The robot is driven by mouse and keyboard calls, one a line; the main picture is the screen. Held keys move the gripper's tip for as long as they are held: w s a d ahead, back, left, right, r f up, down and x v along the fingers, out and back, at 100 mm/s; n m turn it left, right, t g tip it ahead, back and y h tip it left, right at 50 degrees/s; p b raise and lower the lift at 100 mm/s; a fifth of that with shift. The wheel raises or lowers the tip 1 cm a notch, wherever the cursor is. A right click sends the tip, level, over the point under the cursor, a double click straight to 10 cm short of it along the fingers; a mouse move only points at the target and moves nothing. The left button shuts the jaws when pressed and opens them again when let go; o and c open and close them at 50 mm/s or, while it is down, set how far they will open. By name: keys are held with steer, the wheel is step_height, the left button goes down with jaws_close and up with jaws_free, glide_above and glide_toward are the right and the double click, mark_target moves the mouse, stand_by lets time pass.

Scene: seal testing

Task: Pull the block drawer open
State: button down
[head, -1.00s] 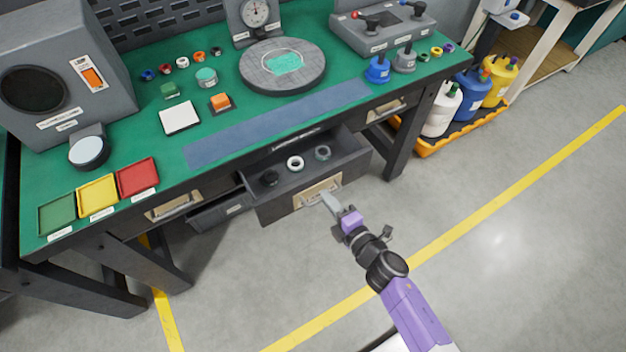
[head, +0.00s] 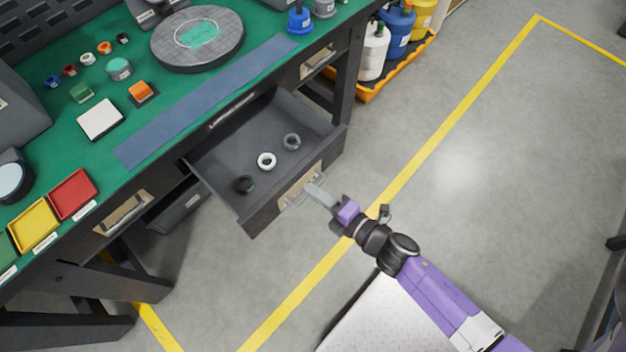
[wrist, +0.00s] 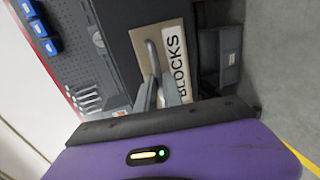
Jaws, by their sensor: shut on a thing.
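The block drawer (head: 240,209) stands well out from under the green-topped bench. It holds a black ring (head: 244,184), a white ring (head: 266,160) and a grey ring (head: 291,141). Its front carries a metal handle over a plate, and the plate (wrist: 177,62) reads "BLOCKS" in the wrist view. My gripper (head: 312,190) is at the drawer front, shut on the drawer handle (wrist: 152,56). In the wrist view the fingers sit around the lower part of the handle bar.
Other closed drawers are left (head: 124,212) and right (head: 318,62). Bottles in an orange tray (head: 392,72) stand on the floor at the upper right. Open grey floor lies to the right.

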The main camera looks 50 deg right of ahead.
steer(key=c, duration=1.5)
jaws_free()
steer(key=shift+s, duration=0.1)
steer(key=v, duration=0.7)
steer(key=shift+s+b, duration=0.35)
